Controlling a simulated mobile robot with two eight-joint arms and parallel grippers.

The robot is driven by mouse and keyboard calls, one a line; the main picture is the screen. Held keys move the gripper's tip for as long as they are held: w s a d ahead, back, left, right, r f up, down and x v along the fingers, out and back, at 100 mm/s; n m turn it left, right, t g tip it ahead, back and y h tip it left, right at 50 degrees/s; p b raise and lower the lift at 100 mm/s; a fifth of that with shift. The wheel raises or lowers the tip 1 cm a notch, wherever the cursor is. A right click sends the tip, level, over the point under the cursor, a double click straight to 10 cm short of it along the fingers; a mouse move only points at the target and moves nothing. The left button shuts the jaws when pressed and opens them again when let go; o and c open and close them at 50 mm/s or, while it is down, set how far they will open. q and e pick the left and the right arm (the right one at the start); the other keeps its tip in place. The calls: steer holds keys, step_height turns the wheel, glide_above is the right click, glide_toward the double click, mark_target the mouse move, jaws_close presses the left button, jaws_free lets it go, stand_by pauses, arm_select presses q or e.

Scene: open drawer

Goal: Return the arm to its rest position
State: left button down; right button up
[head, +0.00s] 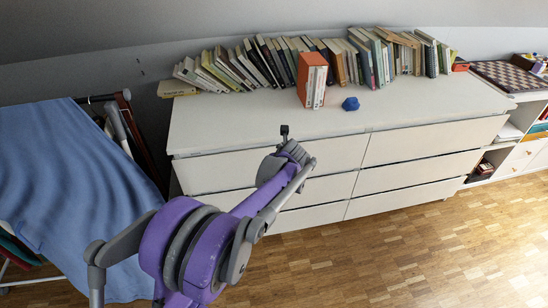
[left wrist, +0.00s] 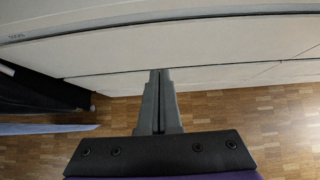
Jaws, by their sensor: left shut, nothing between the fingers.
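My left arm comes in from the bottom left in the head view and reaches toward the white dresser (head: 230,118). Its left gripper (head: 297,150) is in front of the upper left drawers, mostly hidden by my own wrist. In the left wrist view the left gripper's (left wrist: 160,74) two dark fingers are together, with nothing between them. They point toward a pale drawer front (left wrist: 110,58); whether they touch it I cannot tell. The drawers that show look closed, though my arm covers part of the left column. My right gripper is not in view.
A row of books (head: 265,62), an orange-cased book group (head: 311,80) and a blue object (head: 350,104) stand on the dresser. A blue cloth (head: 75,190) hangs on a rack at the left. Wooden floor (head: 400,250) lies open at the lower right.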

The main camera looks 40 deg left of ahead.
arm_select(q)
steer(key=s+d+r+n+h, duration=0.1)
steer(key=s+d+r+n, duration=0.1)
steer(key=s+d+n, duration=0.5)
steer(key=s+d+r+n+h, duration=0.2)
steer(key=s+d+n, duration=0.2)
steer(key=s+d, duration=0.3)
steer(key=s+d+f+n+g+h+p, duration=0.1)
steer(key=s+d+f+n+h, duration=0.15)
steer(key=s+d+n, duration=0.5)
steer(key=s+d+f+n+h, duration=0.1)
steer(key=s+d+f+n, duration=0.25)
steer(key=s+n, duration=0.7)
step_height(320, 180, up, 18)
steer(key=m+p, duration=0.2)
steer(key=p, duration=1.3)
steer(key=shift+w+m+t, duration=0.2)
steer(key=shift+m+t, duration=0.1)
steer(key=shift+m, duration=0.1)
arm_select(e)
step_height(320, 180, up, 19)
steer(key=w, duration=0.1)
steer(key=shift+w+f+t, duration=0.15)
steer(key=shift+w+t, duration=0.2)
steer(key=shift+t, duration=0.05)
